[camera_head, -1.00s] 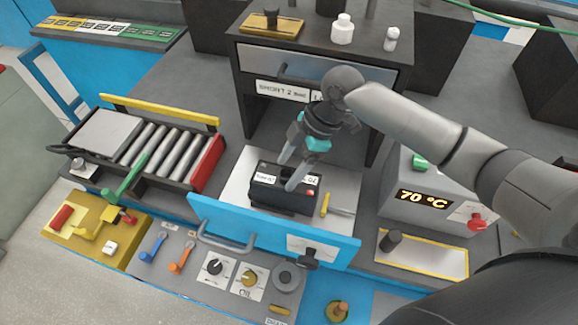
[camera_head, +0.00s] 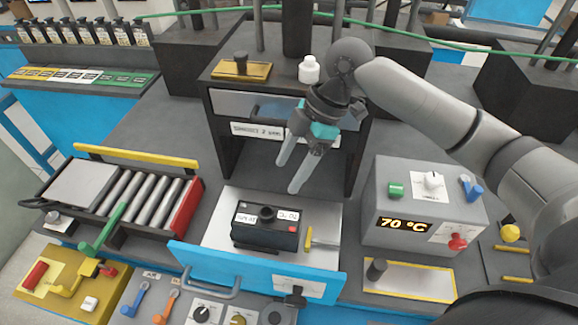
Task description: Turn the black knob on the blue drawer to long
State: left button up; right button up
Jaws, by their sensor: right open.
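The blue drawer (camera_head: 200,262) is pulled out, with a grey handle on its front. A black knob (camera_head: 291,299) sticks out from a white label plate (camera_head: 312,288) on the right part of the drawer front; its lettering is too small to read. Inside the drawer lies a black box (camera_head: 268,238) with a small black knob (camera_head: 267,212) on top between two white labels. My right gripper (camera_head: 289,177) is open and empty, its fingers pointing down above and behind the box, apart from it. My left gripper is out of view.
A dark shelf unit with a grey drawer (camera_head: 230,104) stands behind. A grey box with a 70 °C display (camera_head: 404,225) is at right. A roller conveyor (camera_head: 130,198) is at left. Switches and dials line the front edge. A small yellow piece (camera_head: 309,238) lies beside the black box.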

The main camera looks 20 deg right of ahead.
aim_at(295, 300)
jog(key=k+j, duration=0.3)
jog(key=k, duration=0.15)
jog(key=k+j, duration=0.3)
jog(key=k, duration=0.15)
jog(key=k+j, duration=0.3)
jog(key=k, duration=0.15)
